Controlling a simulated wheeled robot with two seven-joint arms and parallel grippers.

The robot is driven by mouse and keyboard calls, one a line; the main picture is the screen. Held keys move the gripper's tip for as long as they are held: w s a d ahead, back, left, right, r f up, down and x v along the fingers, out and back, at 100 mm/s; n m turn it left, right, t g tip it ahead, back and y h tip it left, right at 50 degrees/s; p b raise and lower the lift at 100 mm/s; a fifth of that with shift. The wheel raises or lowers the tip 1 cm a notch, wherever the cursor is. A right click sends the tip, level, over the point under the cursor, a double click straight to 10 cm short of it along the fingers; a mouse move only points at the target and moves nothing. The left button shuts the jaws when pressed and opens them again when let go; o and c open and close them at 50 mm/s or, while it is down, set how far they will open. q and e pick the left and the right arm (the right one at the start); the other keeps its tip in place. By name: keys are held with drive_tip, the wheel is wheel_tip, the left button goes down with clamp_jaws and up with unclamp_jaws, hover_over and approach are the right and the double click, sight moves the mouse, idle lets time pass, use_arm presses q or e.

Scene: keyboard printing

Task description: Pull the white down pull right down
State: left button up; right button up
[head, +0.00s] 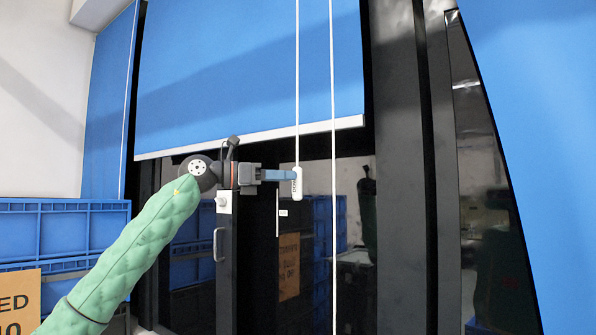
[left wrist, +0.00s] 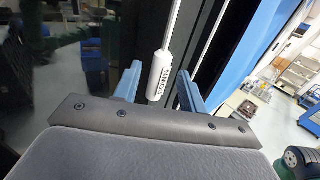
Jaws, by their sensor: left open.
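The white down pull (head: 297,183) hangs at the end of a white cord in front of the dark window, below the blue blind (head: 250,70). It also shows in the left wrist view (left wrist: 160,76), with dark lettering on it. My left gripper (head: 285,175) reaches in from the left at the height of the pull. In the left wrist view its two blue fingers (left wrist: 158,88) stand apart, one on each side of the pull, with gaps visible. My right gripper is in neither view.
A second white cord (head: 333,200) hangs just right of the pull. Blue crates (head: 65,232) and an orange sign (head: 20,300) stand at the lower left. A black frame post (head: 400,160) rises at the right, beside another blue panel (head: 540,110).

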use_arm(q)
drive_tip(key=shift+p+x, duration=0.95)
drive_tip(key=shift+x, duration=1.05)
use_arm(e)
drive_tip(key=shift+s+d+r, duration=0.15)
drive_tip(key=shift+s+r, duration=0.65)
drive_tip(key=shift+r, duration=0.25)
use_arm(q)
clamp_jaws()
